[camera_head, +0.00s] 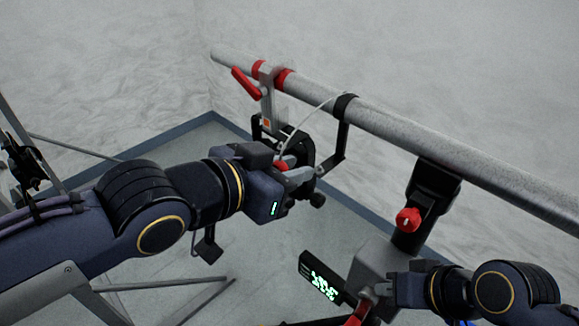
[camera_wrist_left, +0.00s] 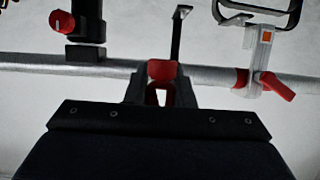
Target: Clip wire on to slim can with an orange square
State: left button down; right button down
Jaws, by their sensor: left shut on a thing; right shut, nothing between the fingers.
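The slim can (camera_head: 302,150) is black and hangs from a grey clamp with red parts on a round bar. A small orange square (camera_head: 266,122) marks this clamp; the square also shows in the left wrist view (camera_wrist_left: 266,36). A thin pale wire (camera_head: 312,112) arcs from beside the bar down to my left gripper (camera_head: 300,175). That gripper is shut, apparently on the wire's end, in front of the can and partly covering it. The held end is hard to make out. My right gripper (camera_head: 364,302) is shut and empty at the bottom.
The grey bar (camera_head: 400,128) runs diagonally across the view. A second fixture hangs on a black clamp (camera_head: 432,185) with a red knob (camera_head: 408,219), above my right gripper. A lit green display (camera_head: 322,282) is beside that gripper. A metal stand (camera_head: 50,150) is at left.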

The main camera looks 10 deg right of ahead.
jog(key=shift+f+b, duration=2.4)
jog(key=shift+f, duration=0.1)
